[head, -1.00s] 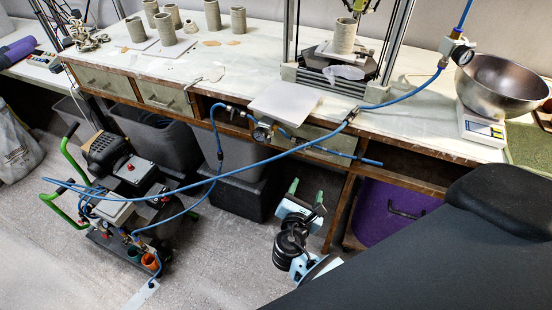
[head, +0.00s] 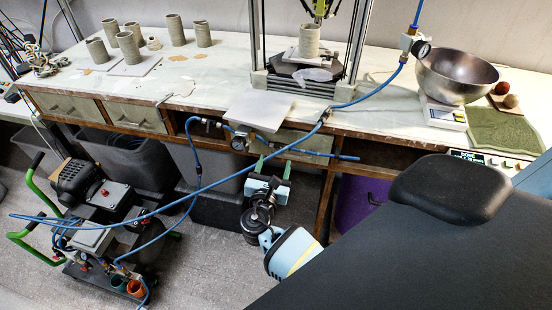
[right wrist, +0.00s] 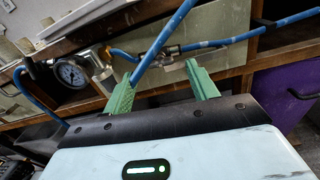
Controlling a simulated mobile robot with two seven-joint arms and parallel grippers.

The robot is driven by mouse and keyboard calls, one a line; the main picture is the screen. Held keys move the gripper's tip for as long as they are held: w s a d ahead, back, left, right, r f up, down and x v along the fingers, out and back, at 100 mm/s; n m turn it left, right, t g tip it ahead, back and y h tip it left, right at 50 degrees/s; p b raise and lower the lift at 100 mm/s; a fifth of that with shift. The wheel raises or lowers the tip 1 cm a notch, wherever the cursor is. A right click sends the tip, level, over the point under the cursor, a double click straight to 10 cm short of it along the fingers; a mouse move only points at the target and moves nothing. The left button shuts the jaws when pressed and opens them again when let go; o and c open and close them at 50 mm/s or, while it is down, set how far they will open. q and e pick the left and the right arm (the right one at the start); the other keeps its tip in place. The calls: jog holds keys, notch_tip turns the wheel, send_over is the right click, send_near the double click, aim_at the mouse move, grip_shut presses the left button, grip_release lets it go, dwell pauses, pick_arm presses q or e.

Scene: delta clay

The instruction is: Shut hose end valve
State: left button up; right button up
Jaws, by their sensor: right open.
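Under the front edge of the workbench (head: 200,88), a round pressure gauge (head: 239,142) sits on a blue air line; it also shows in the right wrist view (right wrist: 70,73). Right of it in that view, a small metal valve-like fitting (right wrist: 168,56) joins the blue line. My right gripper (head: 275,162) is open, its two green fingers pointing up towards the line. In the right wrist view its fingertips (right wrist: 158,80) straddle the fitting from below, apart from it, with nothing held. Which part of the fitting turns is too small to tell. My left gripper is not in view.
A loose blue hose (head: 230,178) runs from the green-handled compressor (head: 85,205) up to the bench and crosses near my right gripper. A white board (head: 258,108) overhangs the edge. Grey bins (head: 135,158) and a purple bin (head: 355,200) stand below.

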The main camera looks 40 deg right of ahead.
aim_at(278, 153)
jog(key=shift+x, duration=1.45)
jog(key=c, duration=1)
